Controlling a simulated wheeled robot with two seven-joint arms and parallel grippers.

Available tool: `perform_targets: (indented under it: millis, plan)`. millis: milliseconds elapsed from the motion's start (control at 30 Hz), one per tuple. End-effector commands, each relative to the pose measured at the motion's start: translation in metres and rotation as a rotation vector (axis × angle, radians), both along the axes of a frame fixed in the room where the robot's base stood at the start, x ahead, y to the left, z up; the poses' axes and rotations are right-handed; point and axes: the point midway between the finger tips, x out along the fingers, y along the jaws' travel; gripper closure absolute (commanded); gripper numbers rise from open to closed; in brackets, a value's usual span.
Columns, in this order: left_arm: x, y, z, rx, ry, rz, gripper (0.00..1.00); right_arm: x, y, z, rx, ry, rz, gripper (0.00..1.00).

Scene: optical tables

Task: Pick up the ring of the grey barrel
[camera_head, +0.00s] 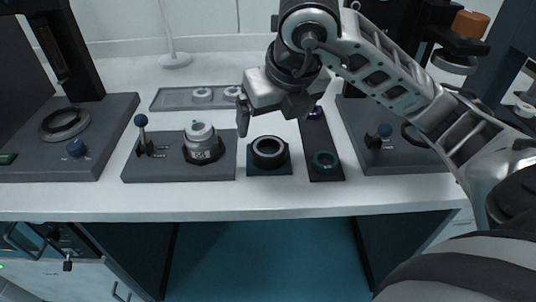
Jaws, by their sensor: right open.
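A light grey barrel (199,133) with an open top stands in a black base on a grey plate (140,171), left of centre. A black ring-shaped part (269,150) sits on a small dark square plate (270,171) to its right. I cannot tell which ring belongs to the grey barrel. My right gripper (271,122) is open, pointing down, above and slightly behind the black ring-shaped part, with nothing seen between its fingers. Its fingers are apart from that part. My left gripper is not in view.
A blue-knobbed lever (141,132) stands left of the barrel. A grey tray (173,99) with round parts lies behind. Dark instruments flank both sides. The front table strip (230,198) is clear.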

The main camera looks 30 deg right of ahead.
Motion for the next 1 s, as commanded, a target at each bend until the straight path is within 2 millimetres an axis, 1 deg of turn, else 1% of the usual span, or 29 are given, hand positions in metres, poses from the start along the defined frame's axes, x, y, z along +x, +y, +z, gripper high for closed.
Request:
perform_targets:
  millis: [33, 100, 367, 533, 633, 767, 967, 1000]
  plan:
    - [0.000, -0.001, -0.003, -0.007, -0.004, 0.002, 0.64, 0.003, 0.000, -0.013, 0.002, 0.006, -0.001, 0.09]
    - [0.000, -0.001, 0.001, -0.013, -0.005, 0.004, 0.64, 0.007, -0.002, -0.019, 0.000, 0.004, -0.001, 0.09]
    - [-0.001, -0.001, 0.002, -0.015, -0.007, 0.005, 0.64, 0.012, -0.003, -0.037, -0.001, 0.004, 0.001, 0.09]
    - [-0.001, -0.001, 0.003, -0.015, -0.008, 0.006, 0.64, 0.015, -0.006, -0.063, 0.000, 0.006, 0.002, 0.09]
    - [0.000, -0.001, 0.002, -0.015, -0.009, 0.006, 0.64, 0.021, -0.006, -0.074, 0.002, 0.004, 0.002, 0.09]
    - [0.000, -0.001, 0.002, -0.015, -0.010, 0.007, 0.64, 0.024, -0.006, -0.081, 0.000, 0.001, 0.002, 0.09]
    - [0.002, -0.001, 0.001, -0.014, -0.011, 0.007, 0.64, 0.024, -0.006, -0.081, 0.001, 0.000, 0.003, 0.09]
    - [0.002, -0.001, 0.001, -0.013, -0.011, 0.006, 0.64, 0.024, -0.006, -0.081, 0.001, 0.000, 0.003, 0.20]
